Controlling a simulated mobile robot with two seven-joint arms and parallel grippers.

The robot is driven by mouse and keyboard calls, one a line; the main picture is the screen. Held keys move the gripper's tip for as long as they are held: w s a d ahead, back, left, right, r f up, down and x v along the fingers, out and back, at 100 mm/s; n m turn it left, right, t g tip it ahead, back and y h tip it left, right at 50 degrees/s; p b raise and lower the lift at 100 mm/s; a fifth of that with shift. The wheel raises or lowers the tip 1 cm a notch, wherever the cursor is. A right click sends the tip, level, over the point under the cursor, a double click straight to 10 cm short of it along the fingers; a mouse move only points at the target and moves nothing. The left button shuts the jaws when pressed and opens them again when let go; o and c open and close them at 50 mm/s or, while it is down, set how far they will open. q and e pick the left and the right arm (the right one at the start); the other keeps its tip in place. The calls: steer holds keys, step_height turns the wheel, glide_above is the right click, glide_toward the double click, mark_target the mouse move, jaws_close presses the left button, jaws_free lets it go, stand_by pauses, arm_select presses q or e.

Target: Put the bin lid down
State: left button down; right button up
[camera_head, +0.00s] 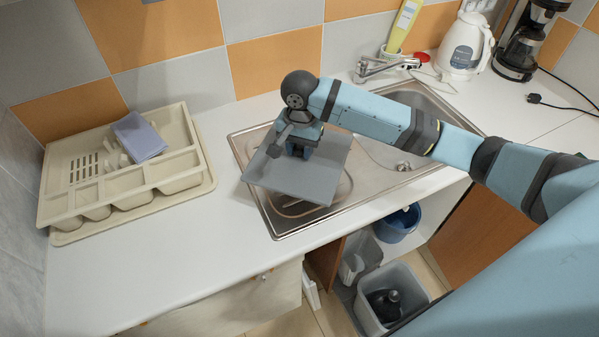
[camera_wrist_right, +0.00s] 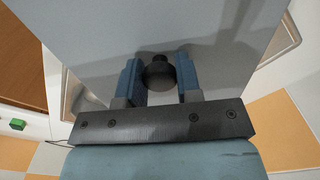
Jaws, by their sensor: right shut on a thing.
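The bin lid (camera_head: 312,182) is a flat grey rectangular panel over the left part of the sink in the head view. In the right wrist view the lid (camera_wrist_right: 90,30) fills most of the picture, with a dark round knob (camera_wrist_right: 160,70) on it. My right gripper (camera_head: 300,150) is above the lid. In the wrist view its two blue fingers (camera_wrist_right: 160,78) stand on either side of the knob, shut on it. I cannot tell whether the lid touches the sink rim. The grey bin (camera_head: 416,277) is open under the counter, with a dark object inside. My left gripper is not in view.
A metal sink (camera_head: 262,205) with a tap (camera_head: 375,68) lies under the lid. A beige cutlery tray (camera_head: 203,183) stands at the left. White counter (camera_head: 190,255) is clear between tray and sink. A kettle (camera_head: 462,45) and coffee maker (camera_head: 522,45) stand at the back right.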

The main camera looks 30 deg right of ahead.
step_height(320, 180, down, 10)
steer(key=shift+w, duration=0.1)
stand_by(0.4)
steer(key=o, duration=1)
step_height(320, 180, up, 12)
steer(key=shift+r, duration=0.1)
